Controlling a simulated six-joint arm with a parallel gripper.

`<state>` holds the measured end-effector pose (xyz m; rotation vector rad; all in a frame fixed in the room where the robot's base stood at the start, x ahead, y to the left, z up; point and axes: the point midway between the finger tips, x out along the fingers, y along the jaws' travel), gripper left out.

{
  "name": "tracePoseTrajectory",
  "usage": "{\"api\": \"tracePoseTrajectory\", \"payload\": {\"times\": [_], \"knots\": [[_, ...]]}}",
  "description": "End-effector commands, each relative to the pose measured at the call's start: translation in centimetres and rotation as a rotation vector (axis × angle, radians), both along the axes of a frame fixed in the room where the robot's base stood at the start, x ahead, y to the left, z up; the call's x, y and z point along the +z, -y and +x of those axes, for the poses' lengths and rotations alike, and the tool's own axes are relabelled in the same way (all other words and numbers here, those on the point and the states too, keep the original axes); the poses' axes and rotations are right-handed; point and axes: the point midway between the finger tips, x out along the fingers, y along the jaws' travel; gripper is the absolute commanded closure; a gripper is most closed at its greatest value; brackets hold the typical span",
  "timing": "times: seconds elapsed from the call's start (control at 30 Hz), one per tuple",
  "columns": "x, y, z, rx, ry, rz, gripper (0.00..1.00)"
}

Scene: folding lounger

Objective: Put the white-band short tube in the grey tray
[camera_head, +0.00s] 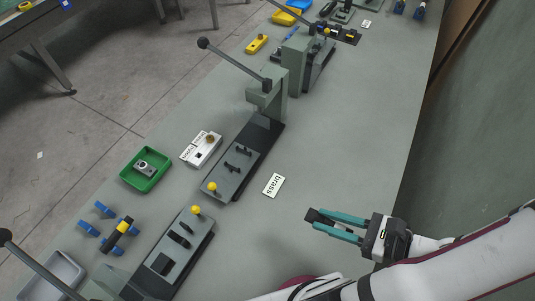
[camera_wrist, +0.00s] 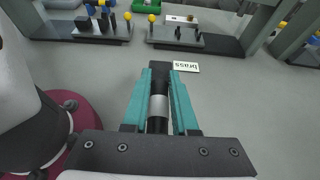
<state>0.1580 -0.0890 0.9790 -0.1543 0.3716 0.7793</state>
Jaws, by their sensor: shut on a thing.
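My gripper (camera_head: 335,224) has teal fingers and is over the right side of the bench. It is shut on a black short tube with a pale whitish band (camera_wrist: 158,105), which lies lengthwise between the fingers in the wrist view. The tube's dark end (camera_head: 312,214) sticks out past the fingertips in the head view. The grey tray (camera_head: 51,274) is at the lower left of the head view, partly behind a lever and cut by the frame edge. What I see of its inside looks empty.
A "brass" label (camera_head: 273,185) lies between my gripper and a dark fixture (camera_head: 243,160). A green tray (camera_head: 146,169) holds a metal part. A blue stand (camera_head: 108,226) bears a black-and-yellow tube. Another yellow-knobbed fixture (camera_head: 182,243) and tall levers stand nearby. The right bench is clear.

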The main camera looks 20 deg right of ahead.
Motion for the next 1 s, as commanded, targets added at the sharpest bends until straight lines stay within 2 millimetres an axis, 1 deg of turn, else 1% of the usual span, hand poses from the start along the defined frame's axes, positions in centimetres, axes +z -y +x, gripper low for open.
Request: {"api": "tracePoseTrajectory", "payload": {"times": [0.07,0.1,0.17,0.2,0.23,0.27,0.3,0.37,0.4,0.47,0.5,0.57,0.6,0.67,0.7,0.77,0.8,0.87,0.9,0.97,1.0], "knots": [[1.0,1.4,2.7,0.02,0.002,-0.009,1.0],[1.8,2.0,4.4,0.024,0.004,-0.009,1.0],[3.2,2.4,7.0,0.034,0.005,-0.011,1.0],[4.4,2.4,8.9,0.04,0.005,-0.01,1.0],[5.3,2.3,10.2,0.047,0.006,-0.009,1.0],[6.3,2.0,11.5,0.055,0.008,-0.01,1.0],[7.7,1.4,13.3,0.067,0.008,-0.009,1.0],[9.8,0.2,15.7,0.09,0.01,-0.01,1.0],[11.2,-0.9,17.3,0.111,0.011,-0.009,1.0],[13.3,-3.0,19.5,0.149,0.012,-0.009,1.0],[14.7,-4.6,20.9,0.181,0.012,-0.008,1.0],[16.5,-7.5,22.8,0.244,0.011,-0.007,1.0],[17.4,-9.7,23.9,0.295,0.009,-0.005,1.0],[18.2,-13.4,25.5,0.387,0.006,-0.002,1.0],[18.3,-16.0,26.4,0.456,0.004,-0.001,1.0],[17.8,-20.2,27.5,0.565,-0.001,0.001,1.0],[17.2,-22.9,27.9,0.64,-0.002,0.002,1.0],[15.8,-27.1,28.1,0.752,-0.005,0.002,1.0],[14.8,-29.9,28.0,0.825,-0.005,0.003,1.0],[13.1,-34.1,27.3,0.934,-0.005,0.003,1.0],[11.9,-36.9,26.6,1.004,-0.006,0.001,1.0]]}}
